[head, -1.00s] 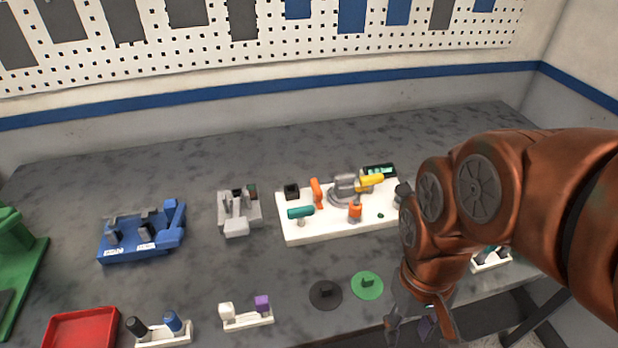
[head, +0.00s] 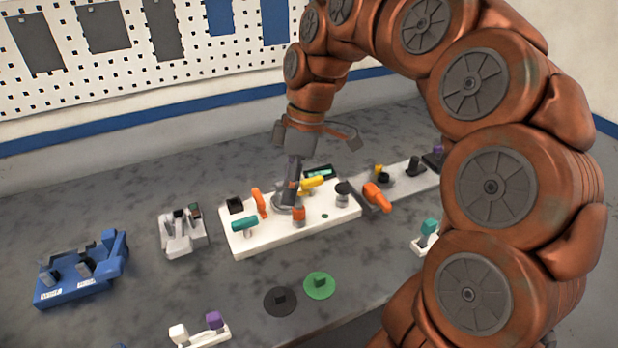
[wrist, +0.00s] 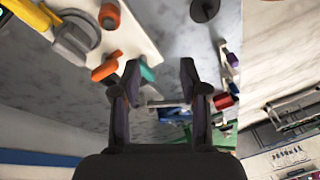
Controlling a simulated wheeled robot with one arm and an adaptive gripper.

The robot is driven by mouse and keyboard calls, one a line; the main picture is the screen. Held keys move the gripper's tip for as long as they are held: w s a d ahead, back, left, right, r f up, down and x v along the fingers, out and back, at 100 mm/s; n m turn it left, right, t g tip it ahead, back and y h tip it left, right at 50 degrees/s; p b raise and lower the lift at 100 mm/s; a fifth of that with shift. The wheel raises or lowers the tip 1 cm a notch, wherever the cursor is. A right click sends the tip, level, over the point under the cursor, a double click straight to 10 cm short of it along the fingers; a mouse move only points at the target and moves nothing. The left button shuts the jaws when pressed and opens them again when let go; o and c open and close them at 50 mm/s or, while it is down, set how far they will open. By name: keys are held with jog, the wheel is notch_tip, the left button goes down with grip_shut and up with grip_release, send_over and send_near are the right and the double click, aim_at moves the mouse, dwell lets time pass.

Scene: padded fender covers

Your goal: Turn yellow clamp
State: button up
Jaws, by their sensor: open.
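The yellow clamp (head: 312,185) has a bar-like handle and sits on the white board (head: 275,242), beside a grey round part. My gripper (head: 291,192) is over the board, just left of the yellow clamp, and partly hides the grey part. In the wrist view my gripper (wrist: 159,74) has its two fingers apart with nothing between them. I cannot tell whether it touches anything on the board.
On the board are an orange handle (head: 259,202), a teal handle (head: 245,224), an orange knob (head: 299,214) and a dark-topped cylinder (head: 342,193). A grey fixture (head: 182,232) and blue fixture (head: 80,275) stand left. A second board (head: 405,180) with an orange handle is right. Bare table lies behind.

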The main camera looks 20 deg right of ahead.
jog(key=w+d+n+y, duration=0.1)
jog(key=w+d+n, duration=0.2)
jog(key=w+d, duration=0.35)
jog(key=n, duration=0.2)
send_near(308, 180)
jog(key=shift+s+f+t, duration=0.3)
jog(key=shift+f+t, duration=0.1)
jog(key=shift+f, duration=0.4)
jog(key=shift+y, duration=0.3)
jog(key=shift+p+x, duration=0.4)
jog(key=shift+x, duration=3.4)
grip_shut()
